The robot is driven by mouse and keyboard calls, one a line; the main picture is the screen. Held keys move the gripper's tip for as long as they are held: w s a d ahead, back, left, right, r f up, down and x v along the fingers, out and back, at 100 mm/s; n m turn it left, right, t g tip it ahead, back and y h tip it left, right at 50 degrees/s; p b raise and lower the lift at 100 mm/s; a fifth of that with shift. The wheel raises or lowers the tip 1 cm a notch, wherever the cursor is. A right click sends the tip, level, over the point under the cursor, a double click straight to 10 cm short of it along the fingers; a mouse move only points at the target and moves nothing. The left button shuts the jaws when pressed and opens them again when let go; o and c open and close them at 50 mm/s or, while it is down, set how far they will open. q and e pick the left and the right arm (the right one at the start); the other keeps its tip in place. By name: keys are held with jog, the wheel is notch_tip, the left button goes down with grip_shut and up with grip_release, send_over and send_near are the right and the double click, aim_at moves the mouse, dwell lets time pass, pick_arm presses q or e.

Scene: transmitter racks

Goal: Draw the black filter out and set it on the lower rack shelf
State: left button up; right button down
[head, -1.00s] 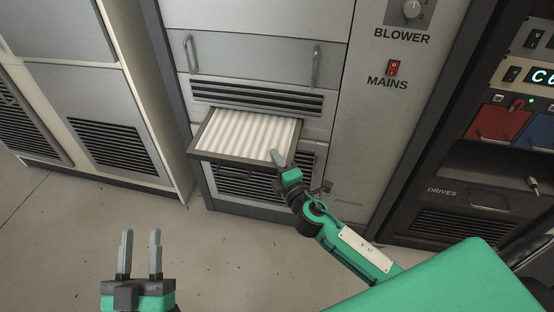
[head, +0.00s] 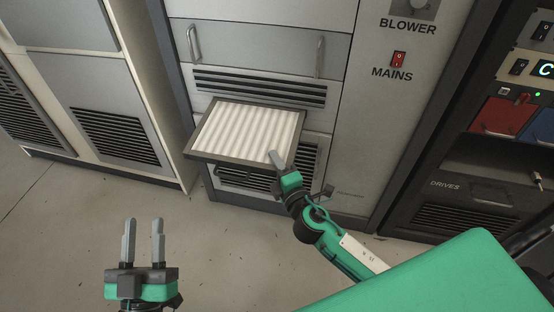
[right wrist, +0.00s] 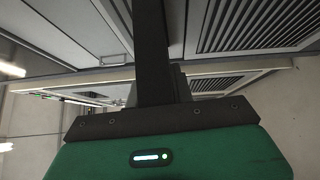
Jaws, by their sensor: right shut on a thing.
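The black filter (head: 190,154) is a flat dark-framed panel with white pleats, in front of the middle cabinet below a slotted grille. My right gripper (head: 280,165) is shut on the front edge near the right corner. In the right wrist view a dark finger (right wrist: 150,50) covers the middle, and the grip point is hidden. My left gripper (head: 142,240) is open and empty over the floor at lower left, apart from the filter.
The right rack has an open dark bay (head: 484,165) under red and blue drive units (head: 499,115), with a handle below it. A lower vent (head: 312,160) is partly behind the filter. The floor at left is clear.

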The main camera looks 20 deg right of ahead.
aim_at(273, 172)
jog(key=shift+s+a, duration=0.5)
jog(key=shift+s, duration=0.2)
jog(key=shift+s+a, duration=0.45)
jog(key=shift+s, duration=0.2)
jog(key=shift+r, duration=0.1)
